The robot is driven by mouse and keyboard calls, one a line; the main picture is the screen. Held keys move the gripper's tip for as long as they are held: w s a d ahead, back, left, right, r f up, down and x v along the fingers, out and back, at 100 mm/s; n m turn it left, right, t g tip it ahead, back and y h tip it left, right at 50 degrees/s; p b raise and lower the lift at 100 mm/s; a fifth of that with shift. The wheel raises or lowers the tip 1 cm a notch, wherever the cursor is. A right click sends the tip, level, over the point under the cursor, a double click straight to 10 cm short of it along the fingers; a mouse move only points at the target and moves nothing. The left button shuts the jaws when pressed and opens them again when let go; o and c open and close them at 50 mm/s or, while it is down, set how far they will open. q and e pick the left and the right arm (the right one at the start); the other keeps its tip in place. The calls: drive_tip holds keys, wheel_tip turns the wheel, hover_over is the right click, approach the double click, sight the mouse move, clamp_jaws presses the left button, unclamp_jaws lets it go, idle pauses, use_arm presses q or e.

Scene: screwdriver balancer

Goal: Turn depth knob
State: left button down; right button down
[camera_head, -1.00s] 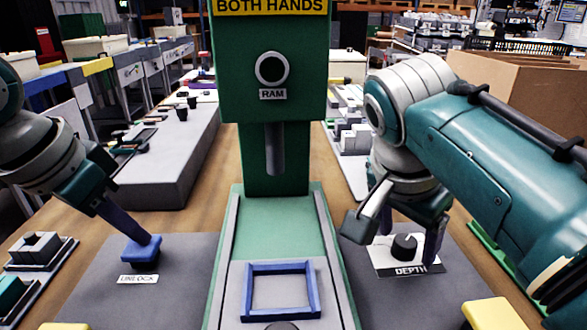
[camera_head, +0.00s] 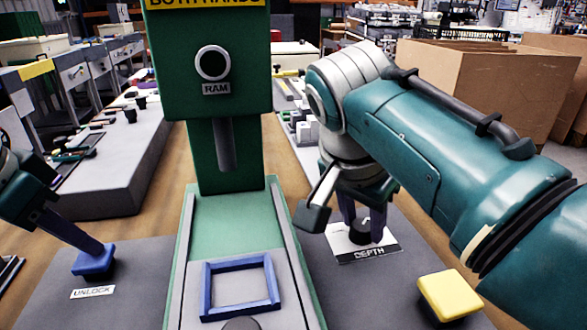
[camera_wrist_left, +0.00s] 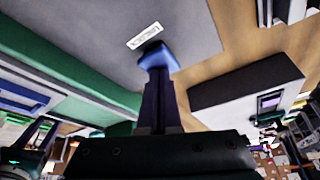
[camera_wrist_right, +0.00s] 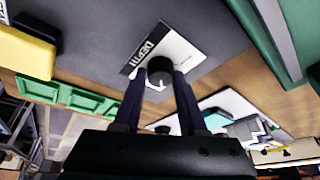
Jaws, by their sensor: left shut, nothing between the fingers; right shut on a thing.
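The depth knob (camera_head: 363,231) is a dark round knob on a white plate labelled DEPTH (camera_head: 372,253). In the right wrist view the knob (camera_wrist_right: 158,70) sits between the fingertips. My right gripper (camera_head: 362,228) points down over the plate and is shut on the knob; its arm hides part of this. My left gripper (camera_head: 98,250) is shut with nothing between its fingers, its tips at the blue unlock button (camera_head: 93,264). The button also shows in the left wrist view (camera_wrist_left: 158,57), right at the fingertips, beside its UNLOCK label (camera_wrist_left: 145,35).
The green press (camera_head: 213,80) with its RAM dial stands between my arms. A blue square frame (camera_head: 240,287) lies on its bed. A yellow button block (camera_head: 450,295) is right of the DEPTH plate. The grey mat around the plate is mostly bare.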

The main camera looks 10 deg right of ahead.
use_arm(q)
drive_tip(key=shift+f, duration=0.1)
use_arm(e)
drive_tip(key=shift+n, duration=0.3)
drive_tip(key=n+t+y, duration=0.1)
drive_tip(key=n, duration=0.2)
drive_tip(key=shift+s, duration=0.1)
drive_tip(key=n+y, duration=0.1)
drive_tip(key=n, duration=0.2)
drive_tip(key=n+y, duration=0.1)
drive_tip(key=n, duration=0.2)
drive_tip(key=shift+d+t, duration=0.2)
drive_tip(key=shift+t, duration=0.1)
drive_tip(key=n+y, duration=0.2)
drive_tip(key=n, duration=0.2)
drive_tip(key=shift+d, duration=0.15)
drive_tip(key=shift+n+g+y, duration=0.5)
drive_tip(key=shift+n+y, duration=0.3)
drive_tip(key=shift+n, duration=1.3)
drive_tip(key=shift+c, duration=2.3)
unclamp_jaws()
